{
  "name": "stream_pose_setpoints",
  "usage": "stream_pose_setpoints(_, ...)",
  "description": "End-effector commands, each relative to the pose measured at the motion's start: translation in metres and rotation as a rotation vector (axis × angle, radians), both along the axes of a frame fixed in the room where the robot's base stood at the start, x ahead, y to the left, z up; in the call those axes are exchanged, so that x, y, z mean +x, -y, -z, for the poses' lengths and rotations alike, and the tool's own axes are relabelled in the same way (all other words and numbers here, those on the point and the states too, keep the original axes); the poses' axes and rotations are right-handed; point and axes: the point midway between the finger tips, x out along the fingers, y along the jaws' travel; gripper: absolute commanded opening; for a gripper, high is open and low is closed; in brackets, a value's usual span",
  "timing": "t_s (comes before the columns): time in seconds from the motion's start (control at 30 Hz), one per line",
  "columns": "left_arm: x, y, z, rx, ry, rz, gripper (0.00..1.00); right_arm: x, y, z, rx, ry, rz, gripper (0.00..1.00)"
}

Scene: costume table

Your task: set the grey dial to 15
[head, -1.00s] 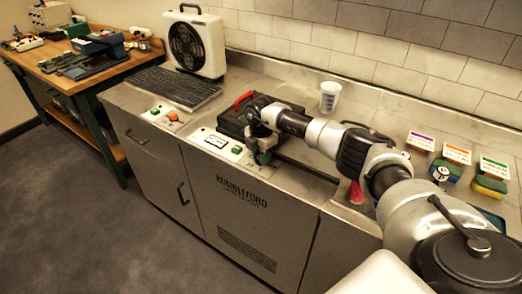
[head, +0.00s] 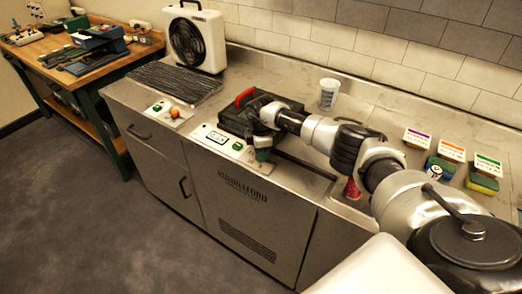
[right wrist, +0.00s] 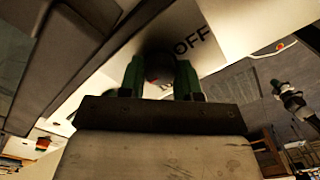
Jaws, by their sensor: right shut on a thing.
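The grey dial (right wrist: 160,66) shows in the right wrist view as a dark round knob on a white panel, with the print "OFF" beside it. My right gripper (right wrist: 160,78) is shut on it, a green finger on each side. In the head view the right gripper (head: 263,154) points down at the right end of the white control panel (head: 211,145) on the counter's front edge, and the dial is hidden there. I cannot read the dial's pointer or a 15 mark. My left gripper is not in view.
The panel has a small display (head: 215,138) and a green button (head: 238,146). Behind it is a black unit with a red handle (head: 244,97).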

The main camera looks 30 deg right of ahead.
Motion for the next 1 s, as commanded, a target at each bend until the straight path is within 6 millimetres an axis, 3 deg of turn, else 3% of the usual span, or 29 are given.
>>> stream_pose_setpoints(0.3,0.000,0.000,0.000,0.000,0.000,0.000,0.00,0.001,0.001,-0.002,-0.001,0.006,0.003,0.09)
stream_pose_setpoints(0.33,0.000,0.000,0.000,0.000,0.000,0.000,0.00,0.001,0.001,-0.002,-0.001,0.006,0.003,0.35)
stream_pose_setpoints(0.5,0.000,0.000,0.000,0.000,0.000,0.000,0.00,0.001,0.001,-0.002,-0.001,0.004,0.002,0.59)
stream_pose_setpoints(0.8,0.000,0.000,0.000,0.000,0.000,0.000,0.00,0.001,0.000,-0.003,0.000,0.002,0.001,0.59)
stream_pose_setpoints(1.0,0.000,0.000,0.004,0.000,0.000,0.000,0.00,0.001,0.001,-0.030,-0.001,0.005,0.000,0.59)
